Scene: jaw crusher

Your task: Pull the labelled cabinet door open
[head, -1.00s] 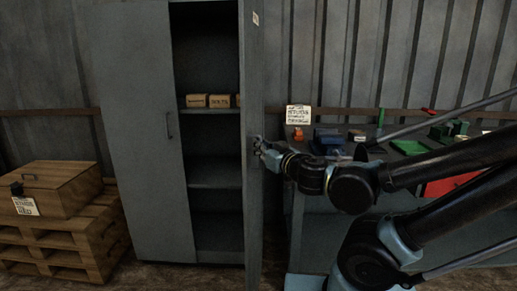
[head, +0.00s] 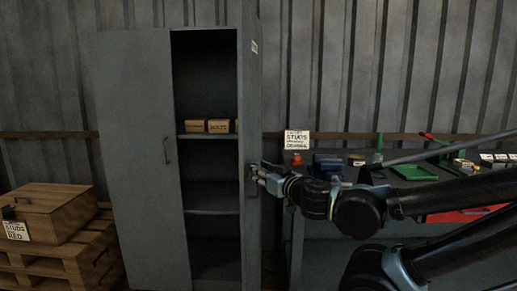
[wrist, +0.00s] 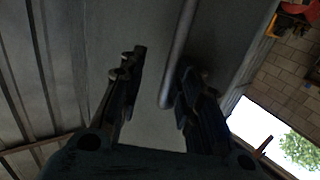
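The grey metal cabinet (head: 140,150) stands ahead with its left door shut. Its right door (head: 251,110) is swung well out and seen nearly edge-on, with a small pale label (head: 254,47) high on its outer face. My gripper (head: 262,174) is at that door's outer face, at handle height. In the wrist view, the two fingers of my gripper (wrist: 162,66) are apart, with the bar handle (wrist: 181,45) between them, close to the right finger. I cannot tell whether that finger touches it.
Small boxes (head: 218,126) sit on a cabinet shelf. A wooden chest (head: 50,208) stands on pallets (head: 75,262) at the left. A workbench with a sign (head: 297,140), a green tray (head: 413,172) and other parts lies at the right, behind my arm.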

